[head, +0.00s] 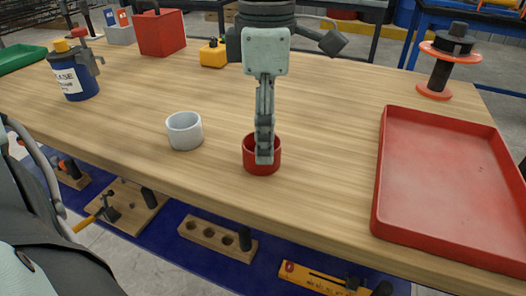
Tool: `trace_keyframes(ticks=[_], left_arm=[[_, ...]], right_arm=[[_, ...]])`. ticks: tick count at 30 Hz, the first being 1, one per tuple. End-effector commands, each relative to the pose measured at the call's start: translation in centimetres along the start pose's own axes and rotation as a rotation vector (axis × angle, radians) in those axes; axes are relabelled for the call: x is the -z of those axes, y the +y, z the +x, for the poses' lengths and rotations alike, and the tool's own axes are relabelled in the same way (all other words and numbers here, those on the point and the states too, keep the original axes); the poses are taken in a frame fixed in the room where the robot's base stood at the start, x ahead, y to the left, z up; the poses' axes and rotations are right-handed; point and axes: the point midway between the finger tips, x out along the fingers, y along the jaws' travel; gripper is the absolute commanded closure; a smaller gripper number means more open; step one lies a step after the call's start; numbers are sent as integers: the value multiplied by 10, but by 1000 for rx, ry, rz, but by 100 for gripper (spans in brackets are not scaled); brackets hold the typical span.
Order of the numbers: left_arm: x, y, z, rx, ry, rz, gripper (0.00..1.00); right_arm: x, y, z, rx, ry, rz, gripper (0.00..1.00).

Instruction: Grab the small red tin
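The small red tin (273,164) stands upright on the wooden table, near its front edge. My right gripper (264,152) points straight down at the tin. Its fingers line up one behind the other in the head view, and the near fingertip overlaps the tin's opening and front wall. The gap between the fingers is hidden, so I cannot tell whether they touch or grip the tin. My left gripper is not in view.
A white cup (185,131) stands left of the tin. A large red tray (455,185) lies to the right. A blue can (75,80), a red box (160,34) and a yellow item (213,55) stand farther back. The table (325,120) is clear between tin and tray.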

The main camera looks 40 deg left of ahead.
Motion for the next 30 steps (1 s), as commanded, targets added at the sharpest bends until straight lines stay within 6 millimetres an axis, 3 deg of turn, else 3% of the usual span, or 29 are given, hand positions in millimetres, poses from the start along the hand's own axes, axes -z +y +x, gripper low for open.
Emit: trace_keyframes(ticks=[1,6,14,27,30], left_arm=[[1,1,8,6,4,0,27],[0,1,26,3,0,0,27],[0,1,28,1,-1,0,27],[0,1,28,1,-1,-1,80],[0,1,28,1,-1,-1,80]], right_arm=[[-9,0,8,-2,-17,-7,60],[-10,0,10,-3,-16,-10,60],[-10,0,11,-4,-16,-10,60],[-10,0,11,-4,-17,-10,60],[-10,0,11,-4,-17,-9,60]])
